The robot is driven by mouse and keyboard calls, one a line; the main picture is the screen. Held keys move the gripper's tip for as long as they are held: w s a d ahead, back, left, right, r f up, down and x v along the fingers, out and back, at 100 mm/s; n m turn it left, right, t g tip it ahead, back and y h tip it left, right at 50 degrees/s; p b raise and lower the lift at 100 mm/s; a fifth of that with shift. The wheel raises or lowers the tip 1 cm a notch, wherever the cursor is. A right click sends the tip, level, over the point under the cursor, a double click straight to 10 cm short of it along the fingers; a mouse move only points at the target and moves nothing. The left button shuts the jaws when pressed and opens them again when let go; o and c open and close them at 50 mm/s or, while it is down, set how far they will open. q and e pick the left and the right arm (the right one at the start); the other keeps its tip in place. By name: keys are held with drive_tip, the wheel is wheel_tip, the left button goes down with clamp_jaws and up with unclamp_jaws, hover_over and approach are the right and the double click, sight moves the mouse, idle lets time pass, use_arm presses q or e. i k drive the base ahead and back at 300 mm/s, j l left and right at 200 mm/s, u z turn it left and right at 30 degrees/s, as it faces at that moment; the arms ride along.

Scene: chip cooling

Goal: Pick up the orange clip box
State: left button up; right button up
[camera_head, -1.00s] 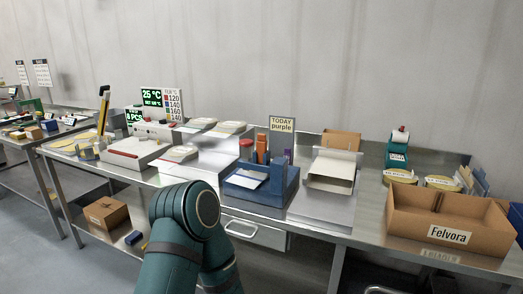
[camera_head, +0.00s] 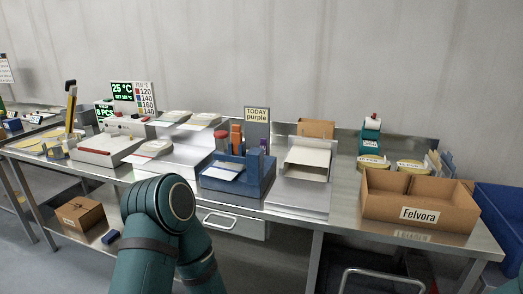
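A small orange upright box (camera_head: 237,138), which looks like the orange clip box, stands in the blue caddy (camera_head: 256,186) at the middle of the bench. Its lower part is hidden by the caddy. One of my teal arms rises at the lower left, in front of the bench, but neither gripper is in view.
A sign reading "TODAY purple" (camera_head: 257,115) stands behind the caddy. An open white box (camera_head: 307,161) is to its right, then a cardboard box marked Felvora (camera_head: 419,215). A blue bin (camera_head: 503,222) stands at the far right. A drawer handle (camera_head: 218,220) juts out below the caddy.

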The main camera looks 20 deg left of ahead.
sight(236, 139)
drive_tip(key=i+j+z, duration=0.2)
drive_tip(key=j, duration=0.3)
drive_tip(key=i+j+z, duration=0.1)
drive_tip(key=j+z, duration=0.15)
drive_tip(key=j, duration=0.25)
drive_tip(key=j+z, duration=0.2)
drive_tip(key=j, duration=0.35)
drive_tip(key=i, duration=0.1)
